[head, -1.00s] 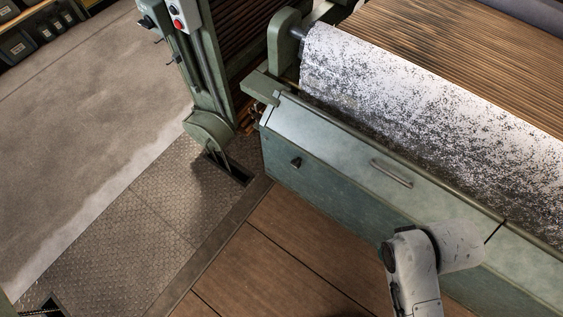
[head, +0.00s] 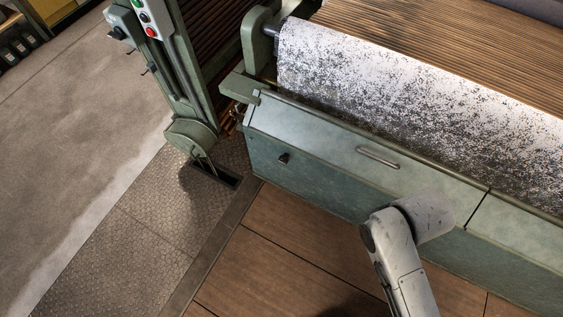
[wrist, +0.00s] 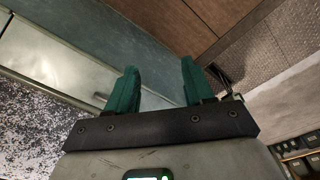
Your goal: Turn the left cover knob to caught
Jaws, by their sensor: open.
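The left cover knob (head: 284,158) is a small dark knob on the green front panel of the left cover (head: 320,143), near the panel's left end, in the head view. Its exact turn position is too small to read. My gripper (wrist: 157,82) shows in the wrist view with two green fingers spread apart and nothing between them. The cover's front panel (wrist: 90,35) lies beyond the fingers there. I cannot make out the knob in that view. In the head view my arm is in front of the cover, right of the knob, and the gripper itself is not seen.
A bar handle (head: 378,157) sits on the cover's sloped top, below a speckled white roll (head: 400,90). A green post with buttons (head: 150,30) stands at left, by a floor slot (head: 215,175). The brown floor (head: 280,260) before the cover is clear.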

